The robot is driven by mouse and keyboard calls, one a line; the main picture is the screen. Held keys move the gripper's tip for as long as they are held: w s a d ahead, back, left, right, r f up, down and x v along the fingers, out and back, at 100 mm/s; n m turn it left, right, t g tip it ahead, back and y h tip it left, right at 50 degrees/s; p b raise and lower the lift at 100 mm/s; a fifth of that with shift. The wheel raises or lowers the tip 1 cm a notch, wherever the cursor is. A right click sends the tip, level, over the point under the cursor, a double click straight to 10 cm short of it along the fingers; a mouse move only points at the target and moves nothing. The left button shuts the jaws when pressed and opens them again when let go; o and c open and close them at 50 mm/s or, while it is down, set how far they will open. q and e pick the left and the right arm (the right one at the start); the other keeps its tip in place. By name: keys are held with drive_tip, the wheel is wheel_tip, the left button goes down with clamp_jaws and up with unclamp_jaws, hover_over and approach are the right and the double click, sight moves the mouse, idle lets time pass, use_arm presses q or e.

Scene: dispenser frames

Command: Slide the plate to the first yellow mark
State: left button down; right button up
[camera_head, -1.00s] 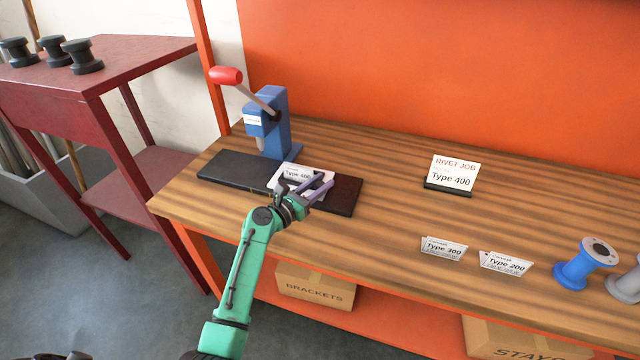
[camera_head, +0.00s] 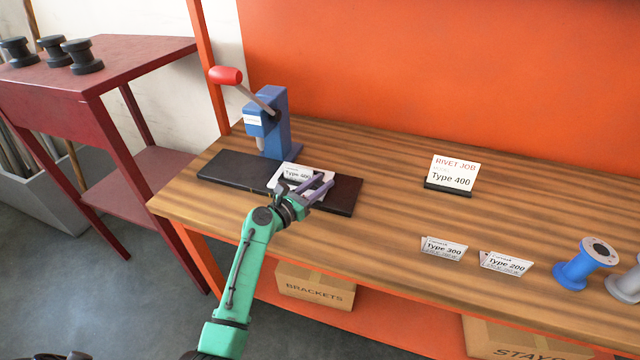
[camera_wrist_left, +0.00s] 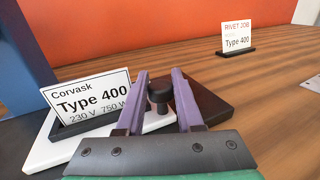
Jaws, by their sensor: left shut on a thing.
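A white plate (camera_wrist_left: 45,152) sits on a long dark base (camera_head: 225,170) in front of a blue press (camera_head: 275,130) with a red-knobbed lever. The plate carries a card (camera_wrist_left: 92,100) reading "Type 400" and a black knob (camera_wrist_left: 160,92). My left gripper (camera_head: 325,181) reaches over the plate from the front. In the left wrist view its purple fingers (camera_wrist_left: 159,78) are shut on the knob, one on each side. The fingers and card hide part of the plate. My right gripper is not in view.
A "RIVET JOB Type 400" sign (camera_head: 453,173) stands on the wooden bench (camera_head: 380,200). Type 300 (camera_head: 443,248) and Type 200 (camera_head: 506,262) cards and a blue spool (camera_head: 585,262) are to the right. A red side table (camera_head: 130,55) holds black spools at left.

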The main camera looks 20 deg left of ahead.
sight(292, 172)
use_arm(q)
drive_tip(key=shift+f, duration=0.1)
drive_tip(key=a+b, duration=0.1)
drive_tip(key=a, duration=0.5)
drive_tip(key=a+b, duration=0.1)
drive_tip(key=a, duration=0.2)
drive_tip(key=shift+w+a+f+b, duration=0.15)
drive_tip(key=shift+w+a+b, duration=0.05)
drive_tip(key=shift+w+b, duration=0.1)
drive_tip(key=shift+a, duration=0.3)
drive_tip(key=c, duration=0.8)
unclamp_jaws()
drive_tip(key=shift+c, duration=0.2)
drive_tip(key=shift+r, duration=0.2)
drive_tip(key=b+v, duration=0.1)
drive_tip(key=v, duration=1.2)
drive_tip(key=shift+s+a+f, duration=0.1)
drive_tip(key=shift+s+a, duration=0.15)
drive_tip(key=shift+s, duration=0.1)
drive_tip(key=shift+s+a, duration=0.15)
drive_tip(key=shift+s, duration=0.25)
